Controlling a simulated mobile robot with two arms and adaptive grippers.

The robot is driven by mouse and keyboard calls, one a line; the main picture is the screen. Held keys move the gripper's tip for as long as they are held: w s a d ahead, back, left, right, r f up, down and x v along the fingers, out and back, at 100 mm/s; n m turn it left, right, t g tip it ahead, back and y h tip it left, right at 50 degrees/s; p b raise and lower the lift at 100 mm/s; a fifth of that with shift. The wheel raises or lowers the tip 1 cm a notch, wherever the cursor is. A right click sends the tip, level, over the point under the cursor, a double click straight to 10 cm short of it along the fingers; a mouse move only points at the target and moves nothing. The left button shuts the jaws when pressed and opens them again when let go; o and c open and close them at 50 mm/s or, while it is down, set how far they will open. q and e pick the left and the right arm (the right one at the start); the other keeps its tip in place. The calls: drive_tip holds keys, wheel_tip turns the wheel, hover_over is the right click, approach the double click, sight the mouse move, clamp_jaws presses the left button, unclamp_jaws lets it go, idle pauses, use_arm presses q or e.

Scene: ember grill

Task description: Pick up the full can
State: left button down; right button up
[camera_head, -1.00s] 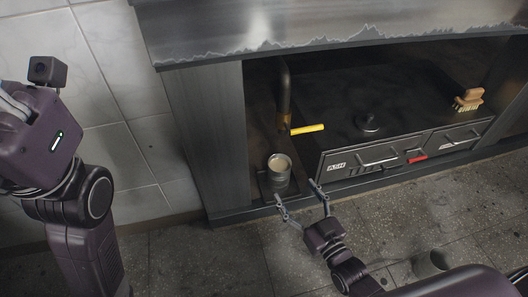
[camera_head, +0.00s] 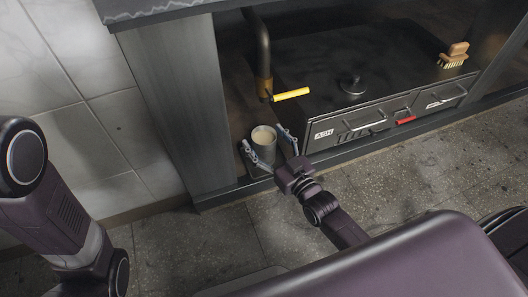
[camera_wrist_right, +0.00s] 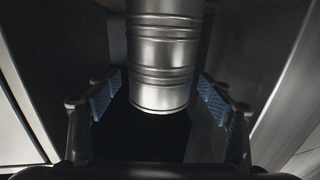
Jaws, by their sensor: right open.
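The full can (camera_head: 263,146), a metal can with pale contents up to near its rim, stands upright on a dark square plate (camera_head: 251,169) below a pipe. My right gripper (camera_head: 271,151) is open, with one finger on each side of the can. In the right wrist view the ribbed silver can (camera_wrist_right: 160,60) is between the two blue finger pads of the gripper (camera_wrist_right: 160,100), with dark gaps on both sides. My left arm shows at the left edge of the head view, but its gripper is out of the picture.
A pipe with a yellow lever (camera_head: 291,94) hangs just above the can. To its right stands a dark grill box with an ASH drawer (camera_head: 345,131) and a round lid knob (camera_head: 352,84). A wooden brush (camera_head: 454,56) lies on top. A grey side wall (camera_head: 178,110) stands left.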

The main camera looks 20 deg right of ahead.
drive_tip(key=shift+w, duration=0.15)
drive_tip(key=shift+c, duration=0.5)
clamp_jaws()
drive_tip(key=shift+r, duration=0.15)
